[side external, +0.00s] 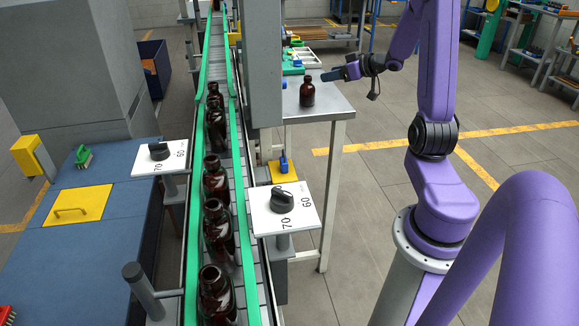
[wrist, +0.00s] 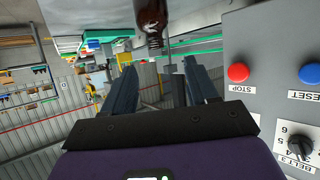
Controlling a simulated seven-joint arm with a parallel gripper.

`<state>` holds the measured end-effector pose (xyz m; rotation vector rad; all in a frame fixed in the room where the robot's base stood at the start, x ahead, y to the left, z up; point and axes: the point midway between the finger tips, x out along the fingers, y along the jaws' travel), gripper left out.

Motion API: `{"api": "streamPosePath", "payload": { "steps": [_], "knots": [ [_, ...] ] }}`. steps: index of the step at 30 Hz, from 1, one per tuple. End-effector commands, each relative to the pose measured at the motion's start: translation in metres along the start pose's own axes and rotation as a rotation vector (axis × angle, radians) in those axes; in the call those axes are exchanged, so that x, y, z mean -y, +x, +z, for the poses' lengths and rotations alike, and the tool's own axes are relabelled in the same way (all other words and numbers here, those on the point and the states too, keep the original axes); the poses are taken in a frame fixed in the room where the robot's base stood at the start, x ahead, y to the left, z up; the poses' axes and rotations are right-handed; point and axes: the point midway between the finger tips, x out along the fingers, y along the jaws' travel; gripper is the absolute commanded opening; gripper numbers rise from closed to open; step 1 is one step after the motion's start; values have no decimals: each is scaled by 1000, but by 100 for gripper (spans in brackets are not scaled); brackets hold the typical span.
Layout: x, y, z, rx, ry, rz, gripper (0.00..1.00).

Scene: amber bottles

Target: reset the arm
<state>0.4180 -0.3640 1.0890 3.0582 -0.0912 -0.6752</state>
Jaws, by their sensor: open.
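My gripper (side external: 330,76) is at the end of the purple arm, above the small grey table in the side external view. Its fingers point left and are apart with nothing between them. In the wrist view my gripper (wrist: 160,72) shows two dark fingers spread wide. One amber bottle (side external: 307,92) stands upright on the table, just below and left of the fingertips, apart from them. In the wrist view, which is turned over, a dark amber bottle (wrist: 151,17) shows at the top, beyond the fingertips.
Several amber bottles stand in a row on the conveyor (side external: 247,290) between green rails. The grey table (side external: 335,103) also bears green and white items at its back. A control panel (wrist: 245,40) with red STOP and blue RESET buttons fills the wrist view's right.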

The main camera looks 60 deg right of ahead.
Motion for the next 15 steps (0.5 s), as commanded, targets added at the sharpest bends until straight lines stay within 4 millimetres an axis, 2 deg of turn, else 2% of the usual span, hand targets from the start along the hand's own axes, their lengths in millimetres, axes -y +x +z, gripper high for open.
{"api": "streamPosePath", "payload": {
  "steps": [7, 11, 15],
  "knots": [
    [58, 30, 8, 206, -135, 24, 58],
    [91, 34, 17, 331, -213, 36, 58],
    [129, 28, 28, 459, -302, 36, 58]
  ]
}}
